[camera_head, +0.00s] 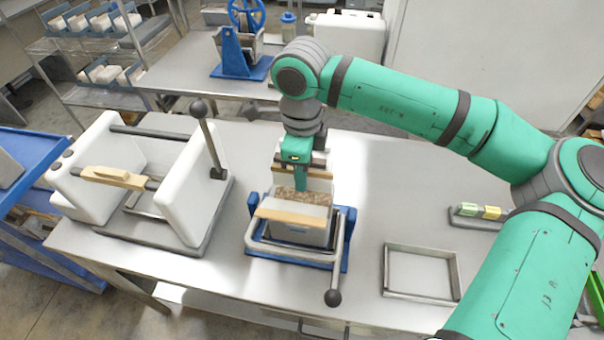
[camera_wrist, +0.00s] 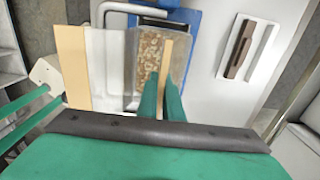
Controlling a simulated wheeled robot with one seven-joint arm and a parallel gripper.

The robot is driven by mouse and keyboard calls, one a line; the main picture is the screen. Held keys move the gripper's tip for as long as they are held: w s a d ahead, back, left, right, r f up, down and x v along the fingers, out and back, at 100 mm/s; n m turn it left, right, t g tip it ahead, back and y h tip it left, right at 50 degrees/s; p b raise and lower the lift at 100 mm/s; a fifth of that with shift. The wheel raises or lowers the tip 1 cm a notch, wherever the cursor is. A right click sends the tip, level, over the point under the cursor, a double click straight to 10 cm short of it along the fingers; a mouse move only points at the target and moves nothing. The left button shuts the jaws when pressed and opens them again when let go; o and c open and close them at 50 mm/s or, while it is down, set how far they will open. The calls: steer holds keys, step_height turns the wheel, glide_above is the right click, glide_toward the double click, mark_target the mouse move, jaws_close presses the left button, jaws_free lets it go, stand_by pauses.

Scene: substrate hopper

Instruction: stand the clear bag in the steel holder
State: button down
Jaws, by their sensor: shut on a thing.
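The clear bag (camera_wrist: 148,62) appears in the wrist view as a see-through body with brown speckled contents. In the head view its brown contents (camera_head: 297,195) show within a blue-based stand with steel bars (camera_head: 345,250). My gripper (camera_head: 301,187) points down at the far side of these contents. In the wrist view its green fingers (camera_wrist: 163,88) are shut at the bag's right edge, with a narrow tan strip (camera_wrist: 167,55) between them. The bag's lower part is hidden. A low rectangular steel frame, seemingly the holder (camera_head: 388,270), lies empty on the table to the right.
A white machine (camera_head: 185,200) with a wooden handle and upright lever stands left. A tan board (camera_head: 290,218) is at the stand's front. A black-knobbed lever (camera_head: 333,297) juts toward me. A small tray (camera_head: 470,222) lies right. Bare table separates stand and frame.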

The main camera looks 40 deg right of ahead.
steer(key=shift+f, duration=0.2)
steer(key=c, duration=1.8)
jaws_free()
steer(key=shift+c, duration=0.2)
step_height(320, 180, up, 11)
steer(key=shift+f, duration=0.1)
